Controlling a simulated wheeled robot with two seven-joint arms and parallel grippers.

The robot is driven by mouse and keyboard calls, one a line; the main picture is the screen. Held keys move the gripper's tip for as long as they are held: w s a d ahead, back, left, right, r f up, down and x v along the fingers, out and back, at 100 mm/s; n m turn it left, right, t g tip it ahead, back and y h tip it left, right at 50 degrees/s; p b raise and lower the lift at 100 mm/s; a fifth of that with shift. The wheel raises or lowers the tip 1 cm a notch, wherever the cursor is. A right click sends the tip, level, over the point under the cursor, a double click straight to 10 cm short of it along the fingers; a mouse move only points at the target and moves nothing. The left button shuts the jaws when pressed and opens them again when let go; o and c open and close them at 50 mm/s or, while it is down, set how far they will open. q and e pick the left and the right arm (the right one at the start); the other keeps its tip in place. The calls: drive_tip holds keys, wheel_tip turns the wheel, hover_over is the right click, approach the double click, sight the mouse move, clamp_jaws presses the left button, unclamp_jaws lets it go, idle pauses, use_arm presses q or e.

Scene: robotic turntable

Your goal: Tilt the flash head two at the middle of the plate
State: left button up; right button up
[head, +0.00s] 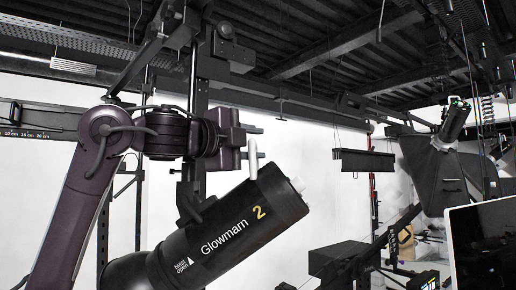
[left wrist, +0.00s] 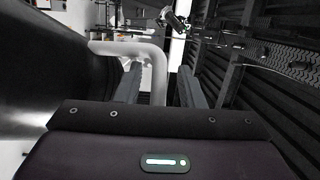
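Flash head two (head: 225,232) is a black cylinder marked "Glowmarn" with a yellow 2, low in the middle of the head view. It is tilted, its right end higher. A white bent handle (head: 252,158) rises from its upper side. My left gripper (head: 256,142) is just above the flash head, with its fingers pointing right at the handle. In the left wrist view the two fingers (left wrist: 157,82) are apart, and the white handle (left wrist: 158,68) shows in the gap between them. Contact with the handle cannot be told. My right gripper is not in view.
A dark vertical stand (head: 198,90) rises behind my left gripper. Another flash head with a softbox (head: 430,170) hangs at the right. A black laptop-like panel (head: 485,245) is at the lower right edge. Open space lies right of the gripper before the white wall.

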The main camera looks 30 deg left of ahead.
use_arm(q)
drive_tip(key=b+v, duration=0.2)
drive_tip(key=v, duration=0.4)
drive_tip(key=shift+s, duration=0.2)
drive_tip(key=shift+w+f, duration=0.1)
drive_tip(key=shift+a, duration=0.1)
